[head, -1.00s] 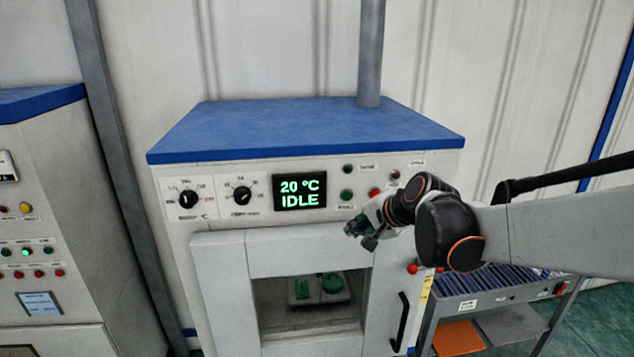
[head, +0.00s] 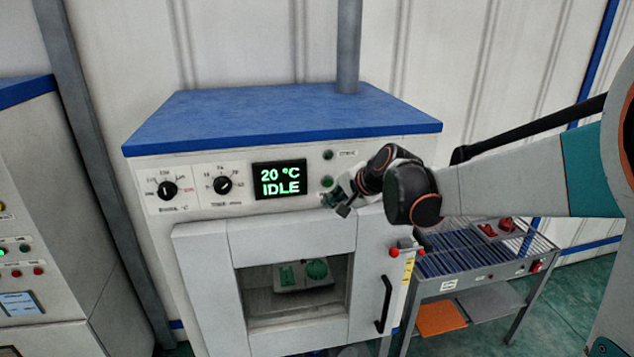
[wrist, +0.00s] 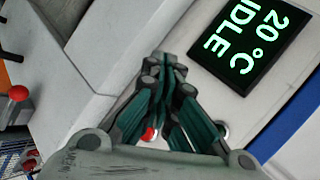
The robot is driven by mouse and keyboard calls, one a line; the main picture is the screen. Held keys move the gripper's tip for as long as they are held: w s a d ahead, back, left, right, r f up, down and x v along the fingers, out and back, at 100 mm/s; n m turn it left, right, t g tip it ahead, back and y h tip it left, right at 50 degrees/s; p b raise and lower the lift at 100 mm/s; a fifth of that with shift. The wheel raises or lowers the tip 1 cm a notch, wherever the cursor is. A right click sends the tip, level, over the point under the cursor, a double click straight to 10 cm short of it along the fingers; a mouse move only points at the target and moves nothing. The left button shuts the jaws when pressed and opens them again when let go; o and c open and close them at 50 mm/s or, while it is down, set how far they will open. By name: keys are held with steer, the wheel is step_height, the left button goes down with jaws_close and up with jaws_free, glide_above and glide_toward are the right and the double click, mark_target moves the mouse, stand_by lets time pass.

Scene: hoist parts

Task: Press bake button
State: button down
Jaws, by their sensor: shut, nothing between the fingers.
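The oven (head: 285,238) has a panel with a display (head: 280,179) reading 20 °C IDLE. Right of the display are an upper green button (head: 327,155) and a lower green button (head: 326,182). The lower button's label is partly covered, so I cannot read which is the bake button. My gripper (head: 333,202) is shut and empty, just below the lower green button; contact cannot be told. A red button (wrist: 149,134) shows between the finger links.
Two dials (head: 222,185) sit left of the display. The oven door has a window with green items (head: 317,270) inside and a black handle (head: 384,303). A roller cart (head: 470,255) stands at the right, a control cabinet (head: 25,240) at the left.

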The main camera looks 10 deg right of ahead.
steer(key=shift+w+b, duration=0.3)
steer(key=shift+w, duration=1.7)
steer(key=shift+w, duration=0.15)
steer(key=shift+w, duration=0.3)
steer(key=shift+w+b, duration=0.35)
steer(key=shift+w, duration=0.1)
stand_by(0.7)
steer(key=shift+s, duration=0.9)
steer(key=s, duration=0.5)
stand_by(0.3)
